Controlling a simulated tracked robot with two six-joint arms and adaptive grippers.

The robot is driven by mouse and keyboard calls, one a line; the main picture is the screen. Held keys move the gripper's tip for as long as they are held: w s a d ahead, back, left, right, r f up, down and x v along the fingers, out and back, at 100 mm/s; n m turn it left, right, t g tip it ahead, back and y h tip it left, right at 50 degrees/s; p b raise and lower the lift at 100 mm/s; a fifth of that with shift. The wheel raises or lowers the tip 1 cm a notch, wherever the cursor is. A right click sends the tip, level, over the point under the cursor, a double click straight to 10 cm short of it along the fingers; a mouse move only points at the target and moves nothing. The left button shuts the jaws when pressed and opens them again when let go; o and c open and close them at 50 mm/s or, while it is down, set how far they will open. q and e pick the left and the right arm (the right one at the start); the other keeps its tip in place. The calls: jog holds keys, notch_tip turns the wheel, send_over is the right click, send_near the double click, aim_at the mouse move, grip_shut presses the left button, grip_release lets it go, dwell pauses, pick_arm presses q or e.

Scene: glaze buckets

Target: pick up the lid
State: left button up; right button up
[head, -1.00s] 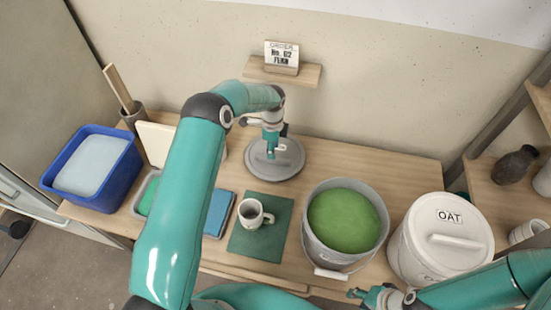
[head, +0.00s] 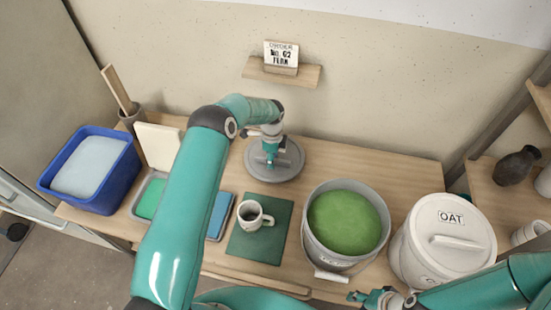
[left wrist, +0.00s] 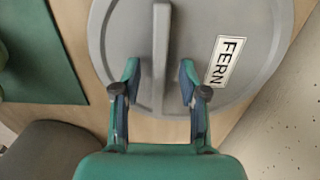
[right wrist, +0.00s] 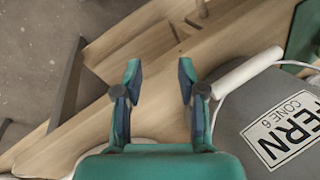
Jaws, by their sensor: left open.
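The lid (head: 294,166) is a round grey disc lying on the table near the wall. In the left wrist view the lid (left wrist: 205,25) shows a FERN label and a straight bar handle (left wrist: 161,45). My left gripper (head: 271,161) is over the lid. In the left wrist view my left gripper (left wrist: 158,75) is open, with one finger on each side of the bar and gaps beside it. My right gripper (head: 360,297) is at the table's front, near the grey bucket's handle grip. In the right wrist view my right gripper (right wrist: 158,75) is open and empty.
The grey bucket (head: 312,250) of green glaze stands right of a mug (head: 250,215) on a green mat (head: 270,240). The white OAT bucket (head: 420,260) stands further right. A blue tub (head: 125,180) is at left. A small wall shelf (head: 305,75) is above the lid.

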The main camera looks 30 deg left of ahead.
pick_arm(q)
jog(key=shift+f+b, duration=0.2)
jog(key=shift+b, duration=0.3)
jog(key=shift+c, duration=0.2)
dwell(0.3)
grip_shut()
